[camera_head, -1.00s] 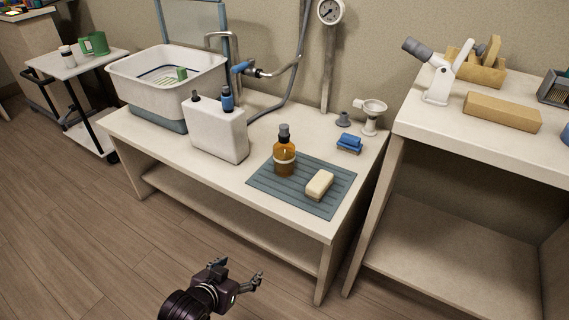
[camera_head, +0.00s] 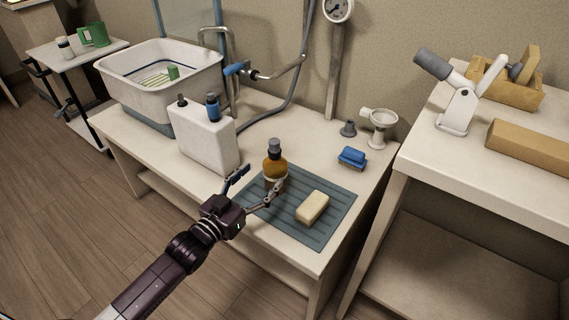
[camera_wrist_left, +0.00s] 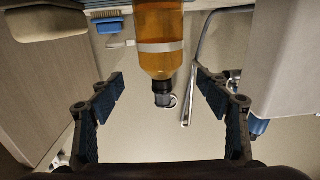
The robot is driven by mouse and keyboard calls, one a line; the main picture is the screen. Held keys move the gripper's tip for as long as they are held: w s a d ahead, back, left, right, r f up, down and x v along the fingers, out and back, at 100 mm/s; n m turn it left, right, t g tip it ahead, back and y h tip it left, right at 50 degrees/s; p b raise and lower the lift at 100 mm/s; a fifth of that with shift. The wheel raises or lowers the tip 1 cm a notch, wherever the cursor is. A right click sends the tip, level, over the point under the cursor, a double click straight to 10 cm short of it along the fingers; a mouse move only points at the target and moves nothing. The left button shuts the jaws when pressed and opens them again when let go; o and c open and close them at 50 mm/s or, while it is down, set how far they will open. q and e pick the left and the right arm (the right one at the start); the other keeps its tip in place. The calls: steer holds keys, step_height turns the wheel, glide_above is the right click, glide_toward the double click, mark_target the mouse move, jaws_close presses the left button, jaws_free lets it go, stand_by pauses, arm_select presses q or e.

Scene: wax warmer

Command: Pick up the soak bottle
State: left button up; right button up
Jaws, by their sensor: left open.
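The amber soak bottle (camera_head: 274,164) has a dark cap and a pale band. It stands upright at the back left part of the grey-blue ribbed mat (camera_head: 318,238) on the low bench. My left gripper (camera_head: 258,181) is open just in front of the bottle, with one finger to its left and the other overlapping its lower right side in the head view. In the left wrist view the picture is inverted, and the bottle (camera_wrist_left: 160,58) hangs between the two spread fingers (camera_wrist_left: 160,88). I cannot tell if either finger touches it. My right gripper is not in view.
A cream soap bar (camera_head: 312,207) lies on the mat close to the right finger. A white jug (camera_head: 205,140) with a blue cap stands left of the bottle. A blue brush (camera_head: 352,157) and a white basin (camera_head: 160,80) are farther back.

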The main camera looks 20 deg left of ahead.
mark_target(275, 159)
arm_select(q)
steer(key=shift+w+d, duration=0.1)
steer(key=shift+w, duration=0.35)
steer(key=shift+w+d+r, duration=0.15)
steer(key=shift+w+d, duration=0.05)
steer(key=shift+w, duration=0.4)
steer(key=shift+b+x, duration=0.8)
steer(key=shift+x, duration=1.9)
steer(key=shift+a+r, duration=0.1)
steer(key=shift+r, duration=0.1)
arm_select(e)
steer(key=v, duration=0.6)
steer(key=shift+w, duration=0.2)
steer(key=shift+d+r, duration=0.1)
arm_select(q)
steer(key=c, duration=1.3)
steer(key=shift+c, duration=1)
steer(key=shift+r, duration=0.2)
